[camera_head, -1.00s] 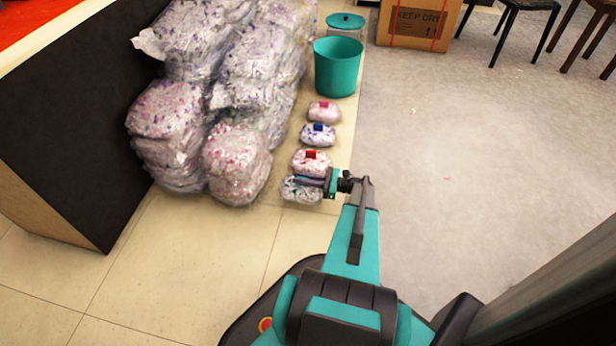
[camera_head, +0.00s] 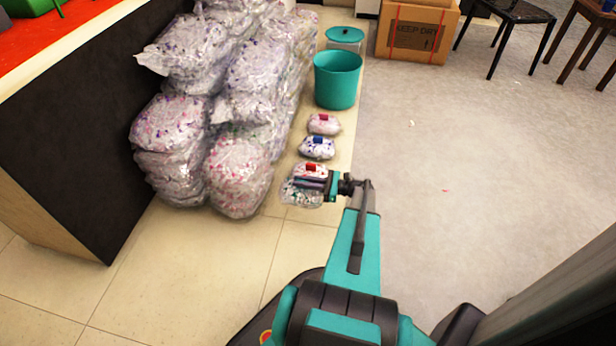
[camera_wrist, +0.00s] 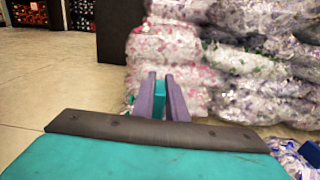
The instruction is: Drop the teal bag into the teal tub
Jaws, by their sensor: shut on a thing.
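The teal bag (camera_head: 300,194) is a clear bag of pale scraps with teal flecks, at the near end of a row of small bags. My gripper (camera_head: 307,184) reaches it from the right and is shut on it. In the wrist view, my fingers (camera_wrist: 160,97) have a small teal piece between them; the rest of the bag is hidden there. I cannot tell for sure how far the bag is off the floor. The open teal tub (camera_head: 337,82) stands upright at the far end of the row, apart from my gripper.
A red-label bag (camera_head: 312,168), a blue-label bag (camera_head: 317,148) and a pink-label bag (camera_head: 323,124) lie between gripper and tub. Large bags (camera_head: 235,120) are piled left. Behind the tub are a teal-lidded container (camera_head: 345,36) and a carton (camera_head: 418,30).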

